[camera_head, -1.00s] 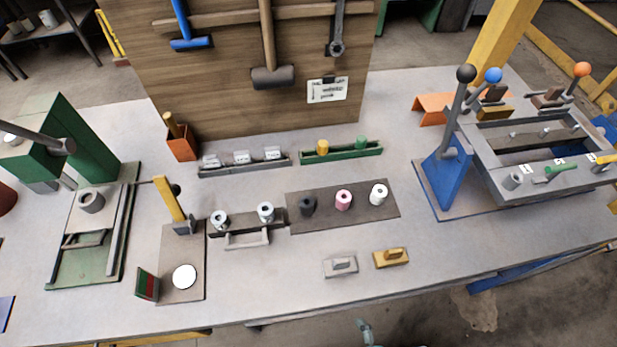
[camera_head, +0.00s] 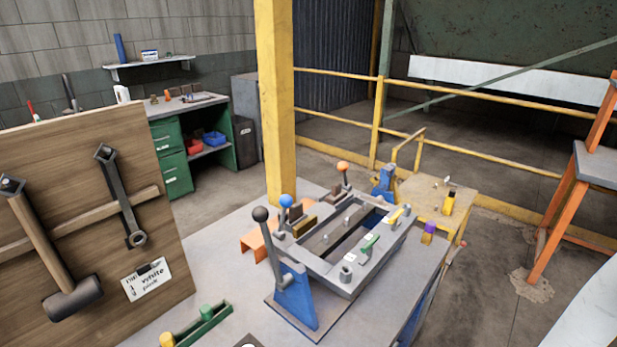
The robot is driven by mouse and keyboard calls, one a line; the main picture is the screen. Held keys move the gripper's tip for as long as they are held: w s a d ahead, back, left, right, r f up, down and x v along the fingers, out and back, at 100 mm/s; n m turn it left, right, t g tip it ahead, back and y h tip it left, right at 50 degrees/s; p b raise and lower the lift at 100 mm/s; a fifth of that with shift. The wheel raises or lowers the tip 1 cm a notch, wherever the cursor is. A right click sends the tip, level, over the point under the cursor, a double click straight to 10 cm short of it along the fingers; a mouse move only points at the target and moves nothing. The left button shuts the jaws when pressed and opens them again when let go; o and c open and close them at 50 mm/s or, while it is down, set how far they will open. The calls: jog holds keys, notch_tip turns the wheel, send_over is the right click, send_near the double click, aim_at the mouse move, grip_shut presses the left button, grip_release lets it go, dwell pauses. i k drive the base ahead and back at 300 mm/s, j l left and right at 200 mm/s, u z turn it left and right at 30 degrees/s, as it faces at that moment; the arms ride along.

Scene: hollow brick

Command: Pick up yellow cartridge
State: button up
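A yellow cylinder (camera_head: 167,340), which may be the yellow cartridge, stands in a green tray (camera_head: 222,318) at the bottom left, partly cut off by the picture's edge. A green cylinder (camera_head: 206,311) stands beside it in the same tray. Another candidate is a yellow item with a dark top (camera_head: 448,203) on the small wooden side table (camera_head: 420,190) at the right. A yellow piece with a purple top (camera_head: 429,232) is near the bench's right edge. I cannot tell for certain which is the cartridge. My gripper is not in view.
A fixture frame (camera_head: 345,270) with a blue lever stand (camera_head: 296,295) and upright levers occupies the bench. A wooden tool board (camera_head: 90,220) rises at left. A yellow post (camera_head: 275,100) stands behind the bench, yellow rails (camera_head: 330,135) beyond. Open floor lies at right.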

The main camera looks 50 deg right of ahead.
aim_at(450, 199)
jog(key=z, duration=2.05)
jog(key=i+l+u, duration=0.25)
jog(key=i+l, duration=0.7)
jog(key=i, duration=0.5)
